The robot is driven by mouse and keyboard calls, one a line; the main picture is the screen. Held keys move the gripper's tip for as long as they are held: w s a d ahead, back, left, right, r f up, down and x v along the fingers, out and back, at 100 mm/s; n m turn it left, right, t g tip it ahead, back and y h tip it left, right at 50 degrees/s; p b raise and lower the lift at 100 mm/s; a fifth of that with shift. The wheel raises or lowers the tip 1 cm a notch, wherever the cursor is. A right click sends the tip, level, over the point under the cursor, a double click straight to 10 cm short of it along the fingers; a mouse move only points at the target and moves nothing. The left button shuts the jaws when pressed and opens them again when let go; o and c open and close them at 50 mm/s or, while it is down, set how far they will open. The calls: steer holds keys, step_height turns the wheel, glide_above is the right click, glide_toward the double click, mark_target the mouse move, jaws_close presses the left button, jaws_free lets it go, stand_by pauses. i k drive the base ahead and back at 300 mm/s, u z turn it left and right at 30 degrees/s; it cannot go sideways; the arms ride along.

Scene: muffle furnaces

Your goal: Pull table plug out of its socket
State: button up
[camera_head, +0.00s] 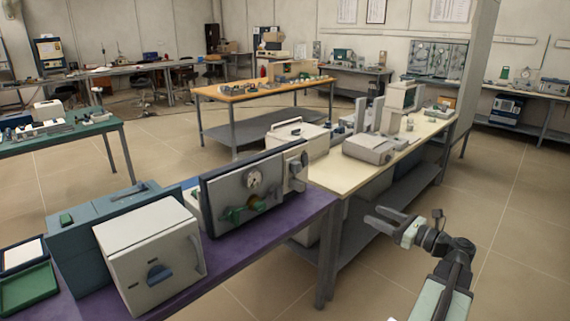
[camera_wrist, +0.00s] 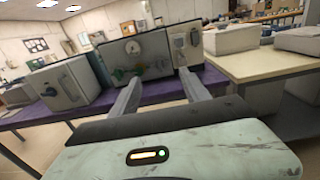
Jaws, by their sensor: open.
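My gripper (camera_head: 376,215) is open and empty, over the floor beside the bench in the head view. In the wrist view its two fingers (camera_wrist: 160,76) point toward the purple bench, with a gap between them. A grey upright panel (camera_head: 228,190) with a round gauge and a green fitting stands on that bench. A narrow grey unit (camera_wrist: 186,46) is at the panel's right end, with small fittings on its face. I cannot tell for certain which fitting is the table plug or its socket. My gripper is apart from all of these.
The purple bench (camera_head: 222,251) meets a cream bench (camera_head: 340,176) with several instruments. A grey furnace-like box (camera_head: 150,255) stands at the purple bench's near left end. Bench legs and a lower shelf (camera_head: 385,215) are beside my arm. Open floor (camera_head: 510,240) lies to the right.

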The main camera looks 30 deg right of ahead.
mark_target(294, 166)
steer(key=i, duration=1.1)
steer(key=z, duration=0.05)
